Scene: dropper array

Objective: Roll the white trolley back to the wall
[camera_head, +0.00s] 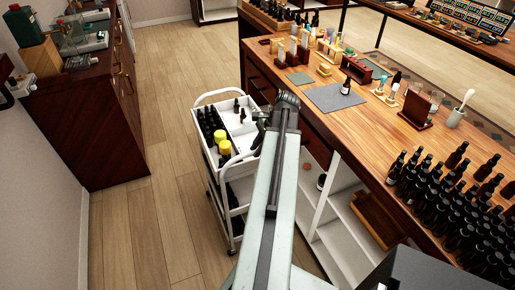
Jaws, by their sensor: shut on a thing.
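The white trolley (239,157) stands upright on the wooden floor near the middle of the view, beside the long workbench. Its top tray holds several dark bottles and some yellow-capped ones, and a white handle rail loops up at its far end. My gripper (260,124) is at the trolley's right side, shut on its edge. My arm hides part of the trolley's right side and the exact grip. The pale wall (38,165) is at the far left.
A dark red cabinet (95,130) stands along the left wall. The wooden workbench (345,130) on the right carries many dark bottles (455,205), a grey mat and droppers. Open white shelves (340,215) lie under it. The floor (150,215) between trolley and wall is clear.

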